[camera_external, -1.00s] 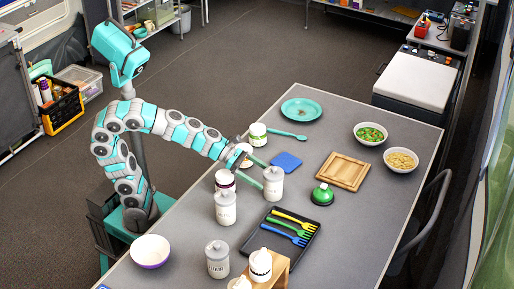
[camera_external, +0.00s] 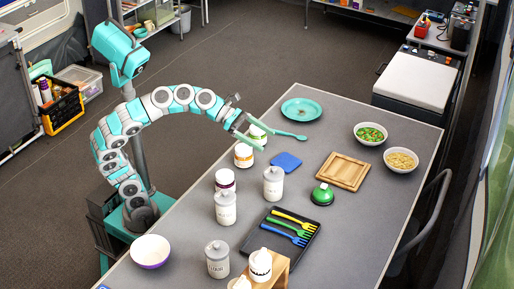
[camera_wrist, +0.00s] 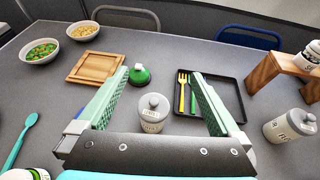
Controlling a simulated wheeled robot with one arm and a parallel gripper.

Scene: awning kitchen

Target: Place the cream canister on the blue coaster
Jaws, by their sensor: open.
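Pale canisters with grey lids stand upright on the table. I take the one left of the green bell, below the blue coaster (camera_external: 286,162), as the cream canister (camera_external: 273,184); its label is too small to read. In the wrist view, that canister (camera_wrist: 152,114) appears between my fingers, with a clear gap below them. My gripper (camera_external: 267,140) is open and empty, raised above the left table edge near the white jars. The coaster lies flat and bare. In the wrist view, my left finger hides most or all of it.
A wooden board (camera_external: 343,171) lies right of the coaster. A teal spoon (camera_external: 288,135) and plate (camera_external: 301,110) lie beyond.

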